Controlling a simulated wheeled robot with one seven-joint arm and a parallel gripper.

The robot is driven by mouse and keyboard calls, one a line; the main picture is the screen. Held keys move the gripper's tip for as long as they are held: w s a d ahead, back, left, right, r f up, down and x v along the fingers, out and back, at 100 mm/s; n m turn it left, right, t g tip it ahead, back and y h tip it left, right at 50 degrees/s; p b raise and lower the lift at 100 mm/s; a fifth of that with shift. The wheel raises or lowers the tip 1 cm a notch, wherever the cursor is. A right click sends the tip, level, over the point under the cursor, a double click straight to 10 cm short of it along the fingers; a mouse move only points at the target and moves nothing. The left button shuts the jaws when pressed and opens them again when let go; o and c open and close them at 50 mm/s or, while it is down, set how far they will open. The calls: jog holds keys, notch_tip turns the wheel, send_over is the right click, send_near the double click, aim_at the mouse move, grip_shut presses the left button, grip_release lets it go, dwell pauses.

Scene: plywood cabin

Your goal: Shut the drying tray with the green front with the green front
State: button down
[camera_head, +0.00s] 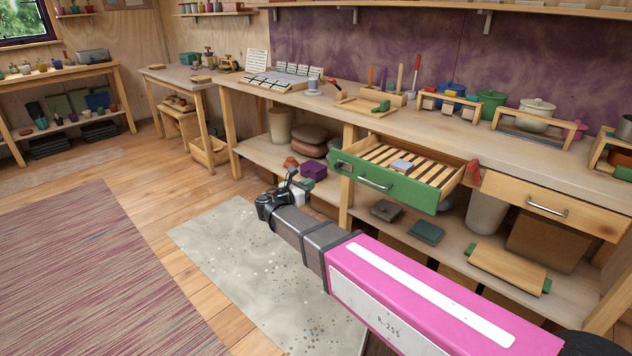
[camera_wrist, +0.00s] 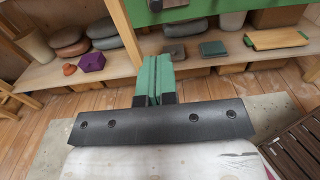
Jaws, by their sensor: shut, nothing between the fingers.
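The drying tray is a pulled-out drawer with a green front (camera_head: 408,190), wooden sides and slats, under the workbench top. A metal bar handle (camera_head: 375,185) is on its front. A small grey block (camera_head: 401,165) lies on the slats. In the wrist view, the green front (camera_wrist: 228,24) crosses the top edge, ahead of and apart from my gripper (camera_wrist: 154,66). My gripper's green fingers are together with nothing between them. In the head view, the end of my arm is low, left of the green front, and the fingers are hard to make out.
A closed wooden drawer (camera_head: 548,203) is to the right of the tray. The lower shelf (camera_head: 458,244) holds dark blocks, a wooden board (camera_head: 507,270) and a purple box (camera_head: 314,170). A speckled mat (camera_head: 240,262) covers the floor in front of the bench. The floor to the left is open.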

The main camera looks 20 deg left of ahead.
aim_at(371, 153)
jog(key=x, duration=1.2)
jog(key=shift+w+d, duration=0.1)
jog(key=x, duration=2.5)
jog(key=shift+w+d+r, duration=0.1)
jog(key=shift+w+r, duration=0.05)
jog(key=shift+w, duration=0.2)
jog(key=shift+w, duration=0.1)
